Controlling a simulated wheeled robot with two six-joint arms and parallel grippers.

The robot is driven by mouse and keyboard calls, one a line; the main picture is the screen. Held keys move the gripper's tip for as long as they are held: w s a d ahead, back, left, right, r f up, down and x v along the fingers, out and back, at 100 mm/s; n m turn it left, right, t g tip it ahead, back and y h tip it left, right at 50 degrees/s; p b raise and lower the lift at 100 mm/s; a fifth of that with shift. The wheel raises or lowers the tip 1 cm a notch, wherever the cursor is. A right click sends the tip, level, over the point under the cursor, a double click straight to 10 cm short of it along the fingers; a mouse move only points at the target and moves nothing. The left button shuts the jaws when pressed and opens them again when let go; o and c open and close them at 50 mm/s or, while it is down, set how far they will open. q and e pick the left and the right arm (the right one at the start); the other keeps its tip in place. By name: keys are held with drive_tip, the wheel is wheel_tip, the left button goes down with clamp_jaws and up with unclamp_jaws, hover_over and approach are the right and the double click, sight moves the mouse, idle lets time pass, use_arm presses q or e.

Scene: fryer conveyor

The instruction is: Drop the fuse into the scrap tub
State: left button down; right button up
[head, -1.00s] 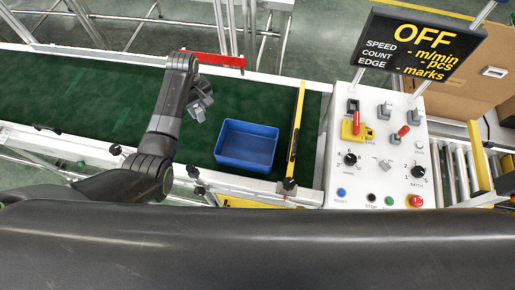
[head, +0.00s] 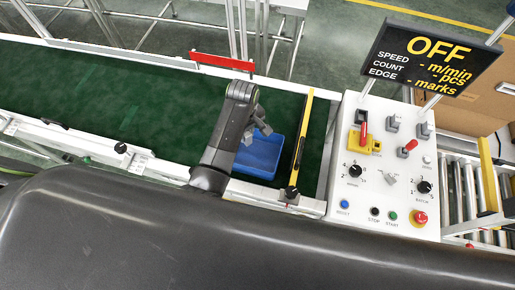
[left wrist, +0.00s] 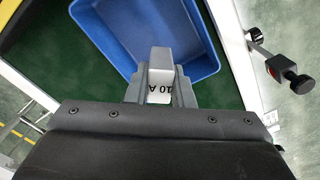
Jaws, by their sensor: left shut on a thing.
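The scrap tub, a blue open box (head: 252,166), stands on the green belt left of a yellow-and-black bar. It also fills the upper middle of the left wrist view (left wrist: 192,69); what shows of its inside is empty. My left gripper (head: 260,127) is over the tub's far left part in the head view. In the left wrist view it is shut on the fuse (left wrist: 160,61), a pale grey block with a white label marked "10 A". The fuse overlaps the tub in that view; its height above it is hard to tell. My right gripper is not in view.
The yellow-and-black bar (head: 302,142) crosses the belt (head: 110,105) right of the tub. The white control panel (head: 372,185) with switches, knobs and buttons stands further right, under a sign (head: 430,57) reading OFF. A red bar (head: 222,61) lies along the far rail.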

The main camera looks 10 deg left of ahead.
use_arm(q)
drive_tip(key=shift+f, duration=0.5)
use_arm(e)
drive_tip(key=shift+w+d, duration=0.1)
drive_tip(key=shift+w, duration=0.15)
use_arm(q)
drive_tip(key=shift+s, duration=0.1)
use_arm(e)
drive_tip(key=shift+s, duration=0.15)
use_arm(q)
drive_tip(key=c, duration=1.2)
unclamp_jaws()
drive_tip(key=shift+o, duration=0.2)
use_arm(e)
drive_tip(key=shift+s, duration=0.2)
